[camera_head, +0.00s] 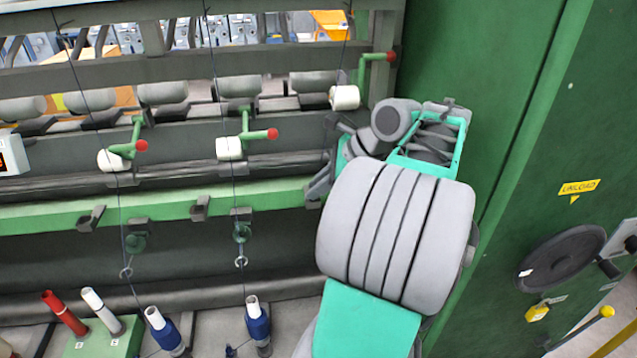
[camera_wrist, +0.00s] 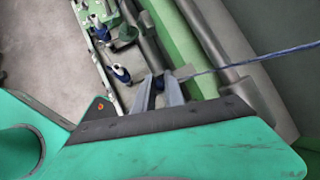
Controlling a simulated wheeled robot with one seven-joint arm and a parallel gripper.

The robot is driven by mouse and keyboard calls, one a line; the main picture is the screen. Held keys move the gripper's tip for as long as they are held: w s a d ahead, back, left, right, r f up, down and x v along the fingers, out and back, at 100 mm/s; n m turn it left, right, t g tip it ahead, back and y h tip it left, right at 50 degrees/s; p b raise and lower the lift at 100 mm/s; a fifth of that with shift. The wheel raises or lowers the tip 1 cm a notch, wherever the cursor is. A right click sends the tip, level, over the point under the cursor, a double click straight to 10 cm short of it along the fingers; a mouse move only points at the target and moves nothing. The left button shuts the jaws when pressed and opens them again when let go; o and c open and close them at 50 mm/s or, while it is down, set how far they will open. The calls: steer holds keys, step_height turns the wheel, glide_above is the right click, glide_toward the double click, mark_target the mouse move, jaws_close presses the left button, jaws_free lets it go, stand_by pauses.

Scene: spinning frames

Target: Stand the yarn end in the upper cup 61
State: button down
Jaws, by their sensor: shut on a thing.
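My gripper (camera_wrist: 159,80) is at the middle of the wrist view, its two grey fingers close together. A blue yarn (camera_wrist: 250,62) runs from the fingertips to the right edge of that view, looking taut. The yarn's end at the fingers is too small to make out. In the head view my arm hides the gripper and this yarn. Small green cup-like parts hang below the green rail, one at the left (camera_head: 135,243) and one at the middle (camera_head: 242,233). I cannot read which is 61.
Blue bobbins with white tubes (camera_head: 258,322) stand below the rail; one shows in the wrist view (camera_wrist: 122,74). Dark yarns hang past the green rail (camera_head: 170,217), which carries grey brackets. A green block (camera_head: 105,338) holds red and white tubes. A green cabinet (camera_head: 480,60) stands at right.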

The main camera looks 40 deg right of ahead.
steer(key=c, duration=1.3)
jaws_free()
